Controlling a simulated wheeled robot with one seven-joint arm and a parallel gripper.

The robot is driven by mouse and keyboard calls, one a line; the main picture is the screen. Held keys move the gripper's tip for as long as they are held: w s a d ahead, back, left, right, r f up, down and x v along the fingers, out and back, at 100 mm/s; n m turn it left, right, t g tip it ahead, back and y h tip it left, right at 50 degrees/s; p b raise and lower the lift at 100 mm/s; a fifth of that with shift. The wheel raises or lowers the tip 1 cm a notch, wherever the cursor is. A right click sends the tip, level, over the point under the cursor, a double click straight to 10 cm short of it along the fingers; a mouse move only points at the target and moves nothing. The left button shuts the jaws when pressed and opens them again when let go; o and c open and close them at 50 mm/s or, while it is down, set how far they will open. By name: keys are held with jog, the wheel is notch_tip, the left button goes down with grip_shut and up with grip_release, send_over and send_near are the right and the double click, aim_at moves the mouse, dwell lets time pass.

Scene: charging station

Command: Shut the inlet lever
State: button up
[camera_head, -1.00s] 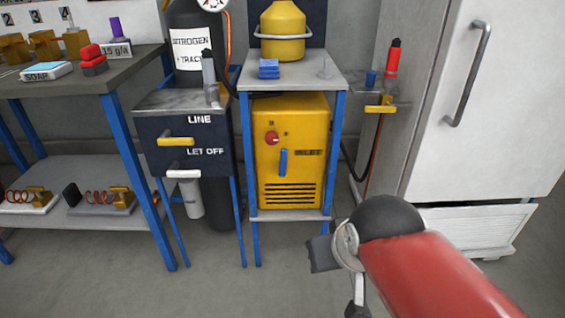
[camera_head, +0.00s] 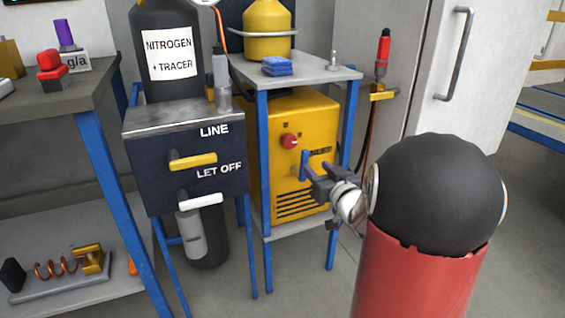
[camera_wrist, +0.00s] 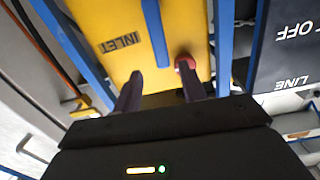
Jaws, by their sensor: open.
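The inlet lever is a blue bar (camera_head: 304,165) standing upright on the front of the yellow unit (camera_head: 317,120), beside a dark label. In the wrist view, which is turned about, the lever (camera_wrist: 154,32) is beside the word INLET (camera_wrist: 119,42). My gripper (camera_head: 308,180) is in front of the unit, close to the lever and overlapping its lower part in the head view. In the wrist view its two fingers (camera_wrist: 161,78) are apart with nothing between them, and the lever is beyond the tips. I see no clear contact.
A red knob (camera_head: 290,141) is close to the lever and near one fingertip. The stand's blue legs (camera_head: 265,150) flank the unit. On the left, a dark box (camera_head: 150,165) carries a yellow lever (camera_head: 193,160) and a white lever (camera_head: 200,198). A white fridge-like cabinet (camera_head: 435,100) stands right.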

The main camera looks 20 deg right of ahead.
aim_at(306, 158)
jog(key=w, duration=0.7)
jog(key=shift+w+a+f, duration=0.1)
jog(key=shift+w+a, duration=0.1)
jog(key=shift+w, duration=0.2)
jog(key=shift+c, duration=0.4)
grip_shut()
